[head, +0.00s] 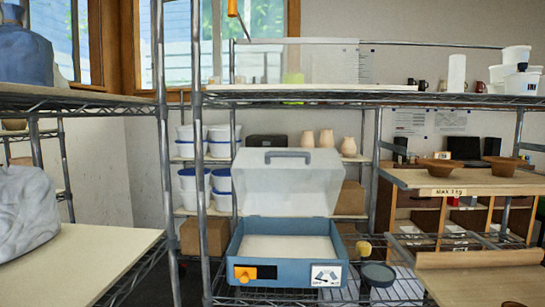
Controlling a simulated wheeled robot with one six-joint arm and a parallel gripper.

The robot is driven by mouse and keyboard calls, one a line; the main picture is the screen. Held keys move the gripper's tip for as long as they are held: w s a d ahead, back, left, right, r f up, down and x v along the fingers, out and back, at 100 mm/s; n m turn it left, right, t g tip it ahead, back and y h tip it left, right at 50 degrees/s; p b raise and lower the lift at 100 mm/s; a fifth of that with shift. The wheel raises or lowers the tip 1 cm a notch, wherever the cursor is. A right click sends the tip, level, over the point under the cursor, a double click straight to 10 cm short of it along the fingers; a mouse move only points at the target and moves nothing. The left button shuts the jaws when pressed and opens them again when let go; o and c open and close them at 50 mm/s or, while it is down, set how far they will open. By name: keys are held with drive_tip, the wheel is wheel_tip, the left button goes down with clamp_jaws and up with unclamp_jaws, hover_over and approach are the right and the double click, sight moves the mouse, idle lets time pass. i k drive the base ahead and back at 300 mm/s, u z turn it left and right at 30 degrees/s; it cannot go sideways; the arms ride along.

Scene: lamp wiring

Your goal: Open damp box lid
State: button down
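The damp box (286,225) is a blue tray-like base with a pale flat floor inside, on a wire shelf at the lower middle of the head view. Its translucent whitish lid (286,185) stands raised at the back of the base, with a grey handle (288,154) along its top edge. The inside of the base is exposed from the front and looks empty. An orange latch-like part (256,273) and a white dial label (326,275) are on the front wall. My gripper is not in view.
Metal shelf posts (199,150) stand left of the box, and an upper shelf (330,95) spans above it. Wooden shelves with brown bowls (435,164) stand farther right.

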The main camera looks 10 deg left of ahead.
sight(274, 155)
drive_tip(key=z, duration=0.05)
drive_tip(key=i, duration=0.9)
drive_tip(key=z, duration=0.3)
